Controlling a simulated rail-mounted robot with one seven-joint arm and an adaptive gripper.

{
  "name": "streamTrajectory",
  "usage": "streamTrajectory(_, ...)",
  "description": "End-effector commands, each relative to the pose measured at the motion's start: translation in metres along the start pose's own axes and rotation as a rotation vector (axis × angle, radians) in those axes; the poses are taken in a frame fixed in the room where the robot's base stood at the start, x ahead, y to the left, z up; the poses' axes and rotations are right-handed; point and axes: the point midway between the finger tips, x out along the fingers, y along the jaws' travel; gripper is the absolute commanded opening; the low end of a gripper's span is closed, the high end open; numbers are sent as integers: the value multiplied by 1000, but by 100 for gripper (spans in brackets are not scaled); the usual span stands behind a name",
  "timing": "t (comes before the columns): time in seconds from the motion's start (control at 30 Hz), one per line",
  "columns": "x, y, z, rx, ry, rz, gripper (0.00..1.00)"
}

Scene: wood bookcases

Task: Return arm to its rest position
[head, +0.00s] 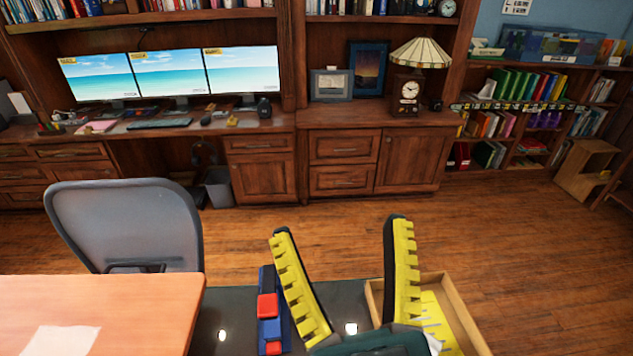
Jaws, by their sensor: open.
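My gripper (340,230) is in the head view at the lower middle. Its two long dark fingers with yellow toothed pads point up and away, spread wide apart. Nothing is between them. The gripper's dark body is cut off by the bottom edge of the picture. The rest of my arm is not in view, so its full pose cannot be told.
A grey chair (125,220) and an orange-brown tabletop (150,300) are at the left. A wooden box (458,312) is right of my gripper. Behind are wood cabinets (345,160) with three monitors (168,75) and a lamp (421,52). The floor (530,250) at right is clear.

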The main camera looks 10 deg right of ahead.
Motion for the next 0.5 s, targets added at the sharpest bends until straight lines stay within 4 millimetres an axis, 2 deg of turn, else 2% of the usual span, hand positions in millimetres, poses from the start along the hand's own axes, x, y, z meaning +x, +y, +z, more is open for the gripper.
streamTrajectory(0.03, 8, 0, -23, 0, 2, 1, 85)
streamTrajectory(0.17, 27, 1, -73, 2, 2, 1, 85)
streamTrajectory(0.3, 51, 1, -136, 4, 2, 2, 85)
streamTrajectory(0.5, 82, 1, -219, 7, 1, 2, 85)
